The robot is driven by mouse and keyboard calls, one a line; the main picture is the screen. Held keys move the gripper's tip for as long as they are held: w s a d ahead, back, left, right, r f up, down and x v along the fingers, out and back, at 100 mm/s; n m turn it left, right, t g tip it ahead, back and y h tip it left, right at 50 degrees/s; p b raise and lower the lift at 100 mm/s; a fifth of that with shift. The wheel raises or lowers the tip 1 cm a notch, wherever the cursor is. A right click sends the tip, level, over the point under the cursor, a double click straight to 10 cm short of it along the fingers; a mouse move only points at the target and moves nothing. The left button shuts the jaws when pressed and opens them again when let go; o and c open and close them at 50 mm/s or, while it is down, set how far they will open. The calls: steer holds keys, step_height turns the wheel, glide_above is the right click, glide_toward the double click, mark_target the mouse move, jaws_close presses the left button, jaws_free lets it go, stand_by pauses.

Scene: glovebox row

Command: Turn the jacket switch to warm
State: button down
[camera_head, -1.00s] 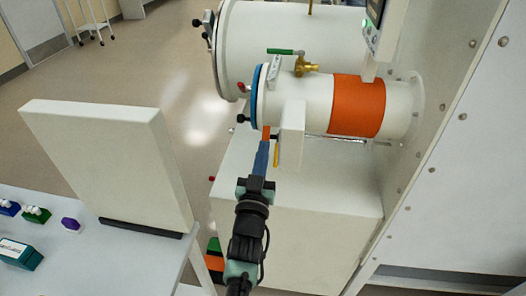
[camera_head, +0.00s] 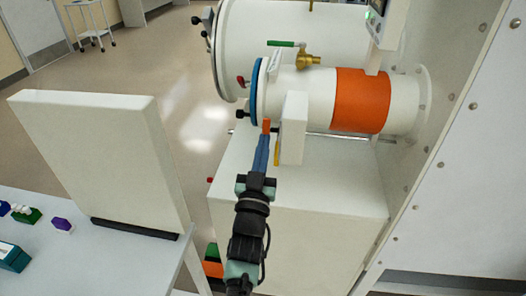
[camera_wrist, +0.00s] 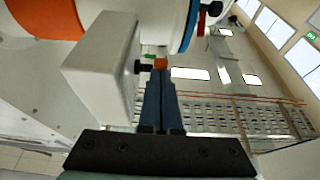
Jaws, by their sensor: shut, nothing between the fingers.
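My gripper (camera_head: 266,127) has blue fingers with orange tips and is shut and empty. In the wrist view my gripper (camera_wrist: 160,66) has its tips right beside the knob; whether they touch it is unclear.
A larger white cylinder (camera_head: 290,25) lies behind. A white upright panel (camera_head: 105,155) stands on the table at left. A yellow strip (camera_head: 277,153) shows beside my fingers.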

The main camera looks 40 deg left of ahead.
steer(key=f+t+y+b, duration=0.1)
steer(key=b, duration=0.5)
steer(key=w+t+b, duration=0.1)
steer(key=t+b, duration=0.1)
steer(key=b, duration=0.5)
steer(key=shift+a+f+y+b, duration=0.3)
steer(key=shift+f+y, duration=0.05)
steer(key=shift+y, duration=0.05)
steer(key=shift+w+b, duration=0.1)
steer(key=shift+b, duration=0.45)
